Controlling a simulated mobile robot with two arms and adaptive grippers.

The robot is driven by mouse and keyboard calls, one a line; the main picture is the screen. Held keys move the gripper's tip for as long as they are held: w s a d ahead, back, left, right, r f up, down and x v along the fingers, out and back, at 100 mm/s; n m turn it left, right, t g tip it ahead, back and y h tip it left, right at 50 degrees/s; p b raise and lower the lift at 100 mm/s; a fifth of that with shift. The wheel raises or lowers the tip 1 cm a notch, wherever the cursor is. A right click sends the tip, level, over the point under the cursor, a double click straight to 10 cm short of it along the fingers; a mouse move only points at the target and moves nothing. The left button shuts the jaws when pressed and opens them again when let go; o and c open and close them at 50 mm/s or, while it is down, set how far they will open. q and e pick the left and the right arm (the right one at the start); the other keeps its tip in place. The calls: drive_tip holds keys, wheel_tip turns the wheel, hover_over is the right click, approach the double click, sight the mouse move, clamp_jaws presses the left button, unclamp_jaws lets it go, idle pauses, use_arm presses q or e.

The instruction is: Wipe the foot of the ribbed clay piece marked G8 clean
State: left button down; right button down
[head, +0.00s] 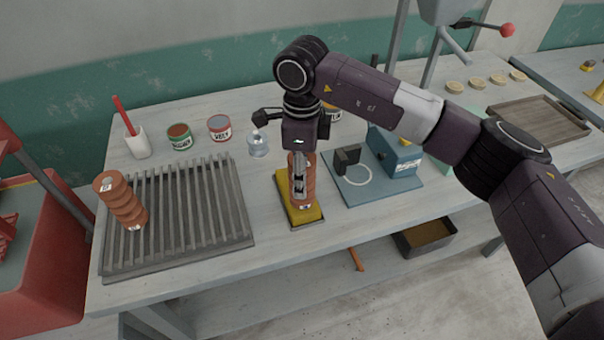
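A ribbed orange-brown clay piece (309,184) is upright at the yellow sponge pad (284,190), which lies in a shallow dark tray. A small pale label shows low on the piece, too small to read. My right gripper (299,188) points down over this piece, with a finger against its near side; it looks shut on it, the far finger hidden. Whether the foot presses on the pad is hard to tell. A second ribbed clay piece (119,199) leans on the slatted rack (190,262) at the left; its label is also unreadable. My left gripper is not in view.
A clear bottle with a black top (258,146), two labelled tins (180,137) (219,128) and a white cup (137,146) stand behind. A blue box (396,153) on a blue-grey board is to the right. Bare tabletop (255,185) lies between rack and pad.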

idle(0.3)
drive_tip(key=shift+f+b, duration=0.55)
idle(0.4)
idle(0.3)
